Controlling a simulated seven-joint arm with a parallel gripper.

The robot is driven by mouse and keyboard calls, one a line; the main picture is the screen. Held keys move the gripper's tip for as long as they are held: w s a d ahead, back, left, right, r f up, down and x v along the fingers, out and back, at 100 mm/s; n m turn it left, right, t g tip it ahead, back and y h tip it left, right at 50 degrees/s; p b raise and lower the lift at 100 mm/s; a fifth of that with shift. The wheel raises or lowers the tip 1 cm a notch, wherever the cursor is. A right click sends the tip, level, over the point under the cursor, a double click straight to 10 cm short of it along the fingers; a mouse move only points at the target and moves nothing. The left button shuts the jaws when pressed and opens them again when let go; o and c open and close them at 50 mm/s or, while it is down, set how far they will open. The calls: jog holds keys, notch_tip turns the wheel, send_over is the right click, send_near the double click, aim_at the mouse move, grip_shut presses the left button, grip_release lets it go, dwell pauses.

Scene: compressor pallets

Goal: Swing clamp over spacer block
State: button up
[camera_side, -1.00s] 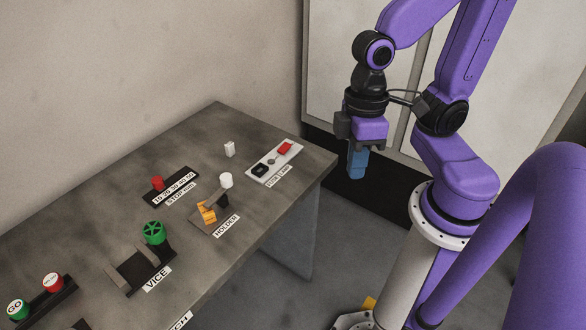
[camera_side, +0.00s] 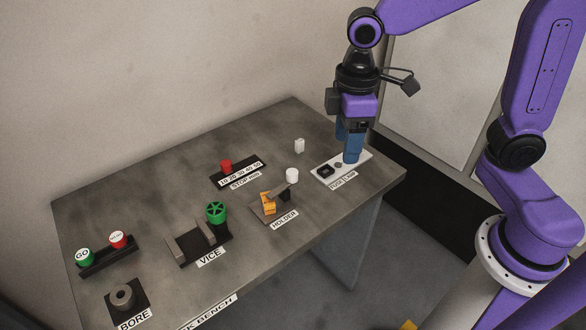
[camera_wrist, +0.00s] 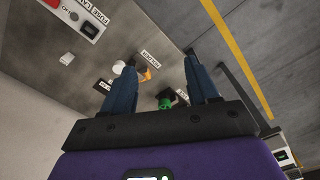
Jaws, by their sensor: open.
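The holder (camera_side: 257,213) is a small plate on the bench with an orange block (camera_side: 268,203), which may be the spacer block. A grey-brown bar (camera_side: 278,192) with a white knob (camera_side: 292,175) at its end, likely the clamp, lies close to the orange block; I cannot tell whether it is over it. In the wrist view the white knob (camera_wrist: 118,67) and orange block (camera_wrist: 148,75) show near the left finger, partly hidden. My gripper (camera_side: 346,150) has blue fingers, open and empty, pointing down near the fuse plate, right of and behind the holder. The wrist view shows the gripper's parted fingers (camera_wrist: 160,63).
The fuse plate (camera_side: 326,181) is partly hidden by a finger. A small white block (camera_side: 299,145) stands behind the holder. A red knob (camera_side: 226,166) on the stop plate, the vice with a green wheel (camera_side: 215,211), GO button (camera_side: 85,256) and bore block (camera_side: 122,296) are further left.

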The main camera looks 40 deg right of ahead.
jog(key=w+a, duration=0.1)
jog(key=w, duration=0.8)
jog(key=m, duration=0.1)
send_near(292, 172)
notch_tip(292, 172, down, 9)
jog(key=shift+w+f, duration=0.1)
jog(key=shift+w, duration=0.1)
